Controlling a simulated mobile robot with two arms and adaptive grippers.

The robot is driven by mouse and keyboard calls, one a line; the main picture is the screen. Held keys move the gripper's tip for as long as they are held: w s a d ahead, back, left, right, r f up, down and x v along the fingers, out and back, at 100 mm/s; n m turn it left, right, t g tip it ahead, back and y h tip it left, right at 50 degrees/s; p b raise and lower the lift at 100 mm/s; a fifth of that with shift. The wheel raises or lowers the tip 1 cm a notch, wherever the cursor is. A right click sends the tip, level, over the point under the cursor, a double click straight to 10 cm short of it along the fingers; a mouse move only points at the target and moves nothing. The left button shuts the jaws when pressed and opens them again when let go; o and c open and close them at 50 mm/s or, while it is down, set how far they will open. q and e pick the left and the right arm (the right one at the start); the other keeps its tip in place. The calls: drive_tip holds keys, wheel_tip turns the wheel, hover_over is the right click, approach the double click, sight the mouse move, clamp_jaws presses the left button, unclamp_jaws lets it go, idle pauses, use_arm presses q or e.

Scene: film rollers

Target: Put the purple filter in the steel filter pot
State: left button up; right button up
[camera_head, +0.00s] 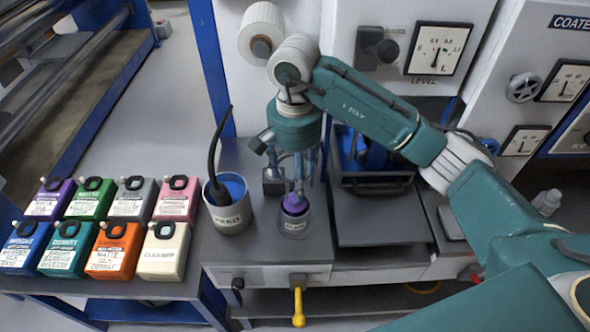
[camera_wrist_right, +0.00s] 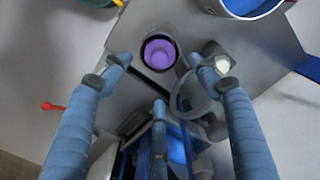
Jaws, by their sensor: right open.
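The purple filter (camera_head: 295,203) sits inside the small steel filter pot (camera_head: 296,228) on the grey bench, its top showing at the pot's mouth. In the right wrist view, the purple filter (camera_wrist_right: 160,54) is a round cup within the dark rim of the pot (camera_wrist_right: 143,61). My right gripper (camera_head: 298,183) points down just above the pot. Its fingers (camera_wrist_right: 158,74) are spread and hold nothing. In the head view the fingers partly cover the filter; I cannot tell whether they touch it. My left gripper is out of view.
A larger pot (camera_head: 229,215) with blue contents and a black handle stands just left of the filter pot. Several coloured jugs (camera_head: 113,250) stand further left. A dark tray (camera_head: 382,228) lies right. A machine with dials (camera_head: 440,48) rises behind.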

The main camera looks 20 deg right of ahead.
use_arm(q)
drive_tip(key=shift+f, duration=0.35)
use_arm(e)
wheel_tip(320, 180, up, 4)
drive_tip(key=shift+f, duration=0.15)
